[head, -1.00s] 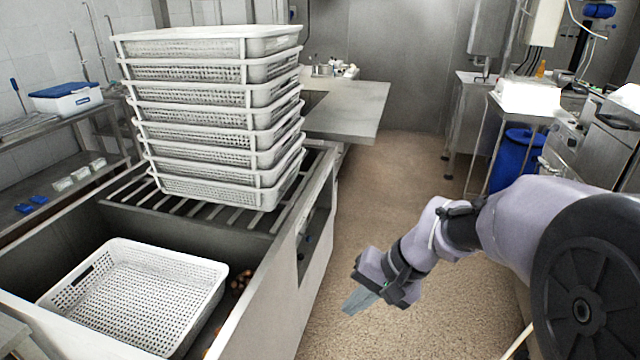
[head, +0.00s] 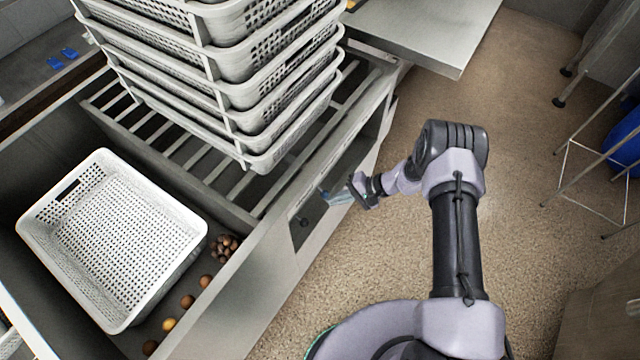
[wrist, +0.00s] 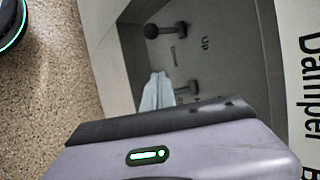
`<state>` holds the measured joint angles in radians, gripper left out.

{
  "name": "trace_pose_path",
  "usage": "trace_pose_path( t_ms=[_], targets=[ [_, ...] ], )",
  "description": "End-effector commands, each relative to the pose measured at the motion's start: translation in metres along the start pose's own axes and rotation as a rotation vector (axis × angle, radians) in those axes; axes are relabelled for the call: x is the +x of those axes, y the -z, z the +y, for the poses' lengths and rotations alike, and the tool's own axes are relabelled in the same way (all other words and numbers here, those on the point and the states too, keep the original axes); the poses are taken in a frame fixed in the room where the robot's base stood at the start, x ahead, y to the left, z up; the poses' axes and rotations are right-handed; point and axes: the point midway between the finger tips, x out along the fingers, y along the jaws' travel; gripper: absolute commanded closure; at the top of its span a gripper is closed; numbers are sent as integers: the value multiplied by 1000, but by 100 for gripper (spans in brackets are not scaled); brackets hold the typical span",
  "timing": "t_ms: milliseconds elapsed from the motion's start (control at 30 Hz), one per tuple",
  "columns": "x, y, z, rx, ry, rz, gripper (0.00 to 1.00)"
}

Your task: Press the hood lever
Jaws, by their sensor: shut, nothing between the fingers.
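In the wrist view, a recessed grey panel holds two short levers. One lever with a dark round knob (wrist: 152,31) is at the top, and a second lever (wrist: 188,88) is lower, partly behind my fingers. "Up" and a small word that looks like "Down" are printed by them. I cannot tell which is the hood lever. My gripper (wrist: 157,90) is shut and empty, its pale fingers pointing into the recess beside the lower lever; contact is unclear. In the head view my gripper (head: 326,195) is at the counter's side opening, near a dark knob (head: 303,221).
A white perforated basket (head: 45,225) sits in the sink, with several brown round items (head: 187,301) beside it. A stack of baskets (head: 290,120) stands on the slatted rack (head: 185,150). Bare floor (head: 520,100) lies to the right. "Damper" is printed on the panel face (wrist: 305,60).

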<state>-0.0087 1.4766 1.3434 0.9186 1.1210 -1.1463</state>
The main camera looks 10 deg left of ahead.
Motion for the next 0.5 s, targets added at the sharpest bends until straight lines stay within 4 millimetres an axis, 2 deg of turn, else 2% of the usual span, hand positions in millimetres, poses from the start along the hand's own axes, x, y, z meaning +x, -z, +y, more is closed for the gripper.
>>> trace_pose_path(
  t_ms=[367,500],
  targets=[
    [6,-1,6,4,5,-2,100],
    [17,-2,7,3,4,-4,100]
  ],
)
